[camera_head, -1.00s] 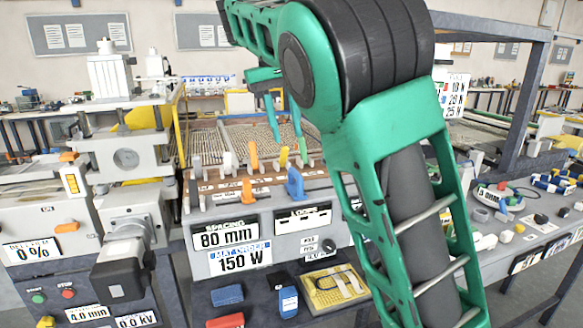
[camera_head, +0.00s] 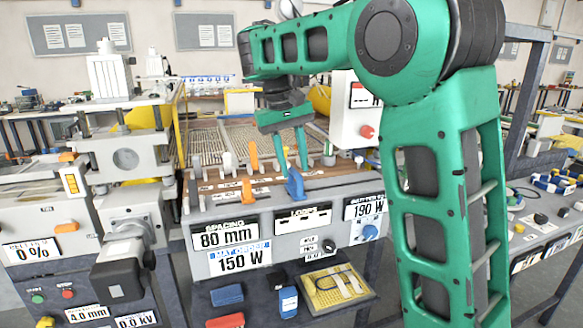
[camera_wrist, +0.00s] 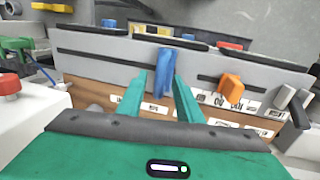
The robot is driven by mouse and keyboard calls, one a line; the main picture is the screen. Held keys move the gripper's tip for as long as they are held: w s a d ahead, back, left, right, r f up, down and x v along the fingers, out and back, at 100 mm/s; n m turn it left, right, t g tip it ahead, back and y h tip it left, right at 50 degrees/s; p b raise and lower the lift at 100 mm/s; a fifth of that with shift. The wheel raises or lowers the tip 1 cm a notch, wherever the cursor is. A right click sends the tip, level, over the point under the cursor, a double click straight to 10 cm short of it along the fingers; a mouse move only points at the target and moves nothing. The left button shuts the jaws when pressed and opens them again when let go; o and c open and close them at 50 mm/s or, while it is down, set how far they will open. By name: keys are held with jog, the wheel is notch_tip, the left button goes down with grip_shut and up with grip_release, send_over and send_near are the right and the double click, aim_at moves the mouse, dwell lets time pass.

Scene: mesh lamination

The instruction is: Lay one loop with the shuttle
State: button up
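The mat machine has a mesh bed (camera_head: 205,143) strung with tan cord, with a row of coloured levers along its front edge. A blue lever (camera_head: 295,184) stands in the front slot; it also shows in the wrist view (camera_wrist: 163,72). My gripper (camera_head: 292,168) points down just behind and above this blue lever. In the wrist view its two green fingers (camera_wrist: 160,88) are apart, with the blue lever seen between them; I cannot tell whether they touch it. An orange lever (camera_head: 248,190) stands to the left. I cannot tell which piece is the shuttle.
A white box with a red knob (camera_head: 356,112) stands right of the gripper. A press (camera_head: 125,158) stands at the left.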

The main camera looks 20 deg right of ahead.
jog(key=shift+d+f, duration=0.1)
jog(key=shift+f, duration=0.35)
grip_shut()
